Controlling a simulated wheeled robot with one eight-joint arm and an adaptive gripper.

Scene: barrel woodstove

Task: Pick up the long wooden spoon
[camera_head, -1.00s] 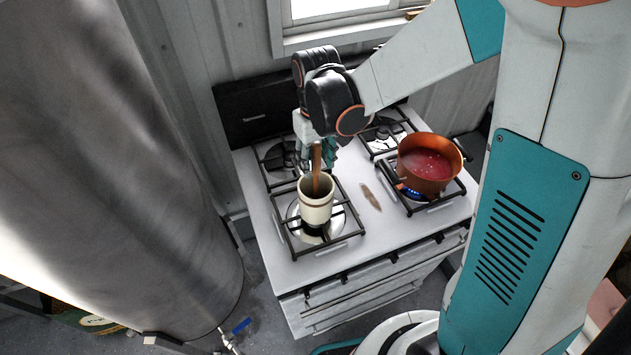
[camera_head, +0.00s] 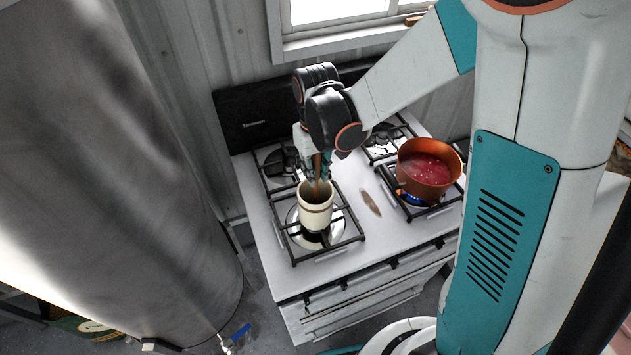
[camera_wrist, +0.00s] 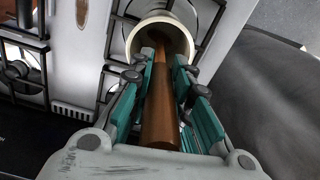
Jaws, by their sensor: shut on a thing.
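The long wooden spoon (camera_wrist: 161,105) stands in a cream crock (camera_head: 316,212) on the stove's front left burner. In the wrist view its brown handle runs between the two teal fingers of my gripper (camera_wrist: 165,75) and down into the crock (camera_wrist: 134,40). My gripper is shut on the handle just above the crock's mouth. In the head view my gripper (camera_head: 318,168) hides most of the handle. The spoon's lower end is hidden inside the crock.
A copper pot (camera_head: 428,172) of red liquid sits over a lit blue flame on the right burner. A small brown oval item (camera_head: 370,203) lies on the white stove top (camera_head: 290,280). A large metal barrel (camera_head: 100,180) stands at left.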

